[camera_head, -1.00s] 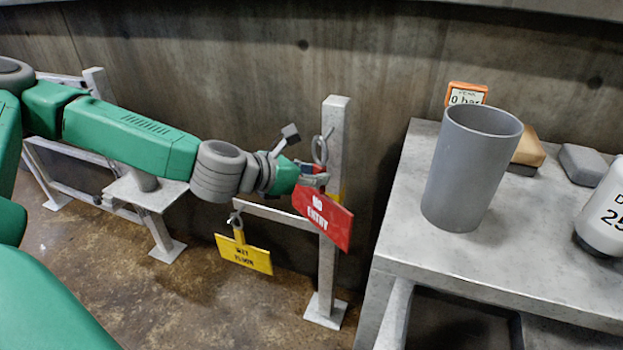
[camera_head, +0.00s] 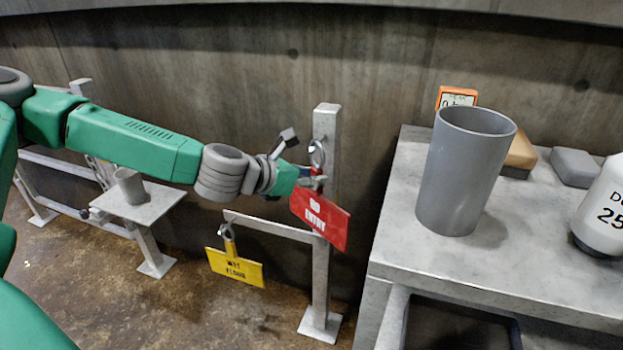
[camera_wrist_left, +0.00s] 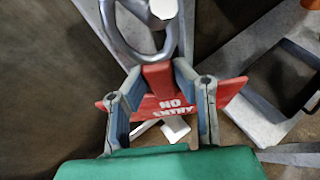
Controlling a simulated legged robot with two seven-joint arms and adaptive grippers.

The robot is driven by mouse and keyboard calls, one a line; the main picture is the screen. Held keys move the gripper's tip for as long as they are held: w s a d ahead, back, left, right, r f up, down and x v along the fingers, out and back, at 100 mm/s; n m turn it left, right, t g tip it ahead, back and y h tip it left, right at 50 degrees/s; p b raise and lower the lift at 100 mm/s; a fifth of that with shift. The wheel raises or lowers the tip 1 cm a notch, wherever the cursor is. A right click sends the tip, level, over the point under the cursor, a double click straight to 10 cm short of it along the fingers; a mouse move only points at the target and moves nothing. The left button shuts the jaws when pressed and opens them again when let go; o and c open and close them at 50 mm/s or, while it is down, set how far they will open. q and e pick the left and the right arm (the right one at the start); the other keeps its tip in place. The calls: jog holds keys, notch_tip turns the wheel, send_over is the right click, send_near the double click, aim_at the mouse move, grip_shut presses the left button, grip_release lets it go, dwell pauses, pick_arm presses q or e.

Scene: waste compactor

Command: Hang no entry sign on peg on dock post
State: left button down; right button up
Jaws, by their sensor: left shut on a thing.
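The red no entry sign (camera_head: 320,217) hangs tilted from my left gripper (camera_head: 312,181) at the dock post (camera_head: 324,255). In the left wrist view the fingers (camera_wrist_left: 158,95) are shut on the red tab of the sign (camera_wrist_left: 175,107). A metal ring (camera_wrist_left: 143,30) rises above the tab, and a pale round peg end (camera_wrist_left: 163,8) shows within the ring's outline. The ring (camera_head: 317,154) also shows in front of the upper post in the head view. I cannot tell whether the peg passes through the ring. My right gripper is not in view.
A yellow wet floor sign (camera_head: 235,268) hangs from the post's side arm (camera_head: 272,226). A concrete bench (camera_head: 400,250) on the right holds a grey cylinder (camera_head: 465,172), a white container (camera_head: 605,213) and several small items. A small stand (camera_head: 160,203) with a grey cup (camera_head: 130,186) is left.

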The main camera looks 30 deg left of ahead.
pick_arm(q)
jog(key=shift+s+f, duration=0.1)
jog(key=shift+f, duration=0.15)
jog(key=c, duration=1.2)
grip_release()
